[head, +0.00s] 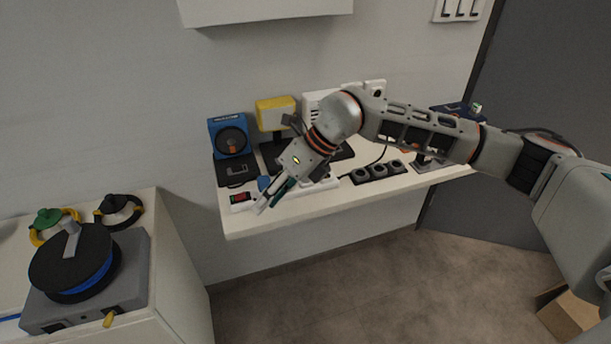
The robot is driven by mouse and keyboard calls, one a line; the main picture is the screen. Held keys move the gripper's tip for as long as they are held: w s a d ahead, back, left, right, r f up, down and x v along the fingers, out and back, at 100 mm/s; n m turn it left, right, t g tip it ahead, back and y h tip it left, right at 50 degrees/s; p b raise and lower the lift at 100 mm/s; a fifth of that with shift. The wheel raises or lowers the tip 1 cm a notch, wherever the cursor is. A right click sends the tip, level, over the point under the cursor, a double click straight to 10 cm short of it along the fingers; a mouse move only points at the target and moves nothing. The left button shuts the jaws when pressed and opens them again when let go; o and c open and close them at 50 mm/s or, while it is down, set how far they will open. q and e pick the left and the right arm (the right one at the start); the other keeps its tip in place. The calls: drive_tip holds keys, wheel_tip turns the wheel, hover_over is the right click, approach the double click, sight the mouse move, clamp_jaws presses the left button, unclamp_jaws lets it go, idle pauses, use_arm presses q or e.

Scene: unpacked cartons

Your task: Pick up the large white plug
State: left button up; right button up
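My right gripper (268,205) reaches in from the right and points down and left over the front left part of the white shelf (300,210). Its two fingers look a little apart, and I see nothing held between them. I cannot clearly make out a large white plug; my gripper and forearm hide part of the shelf. A white power strip with a red switch (240,199) lies just left of the fingers, and its white body (322,186) shows again right of them. My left gripper is not in view.
A blue device (229,134) and a yellow one (275,112) stand at the back of the shelf. A black socket strip (378,172) lies at the front. A cable reel (72,262) sits on the lower left cabinet. An open carton (568,316) is on the floor.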

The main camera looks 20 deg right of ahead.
drive_tip(key=w+d+r+t+h, duration=0.1)
drive_tip(key=w+d+r+h, duration=0.2)
drive_tip(key=d, duration=0.4)
drive_tip(key=w+d+r+t+h, duration=0.2)
drive_tip(key=w+d, duration=0.3)
drive_tip(key=d, duration=0.2)
drive_tip(key=shift+m, duration=0.4)
drive_tip(key=x, duration=0.4)
drive_tip(key=b+x, duration=0.1)
drive_tip(key=x, duration=0.3)
drive_tip(key=shift+s+a, duration=0.2)
drive_tip(key=shift+a, duration=0.05)
clamp_jaws()
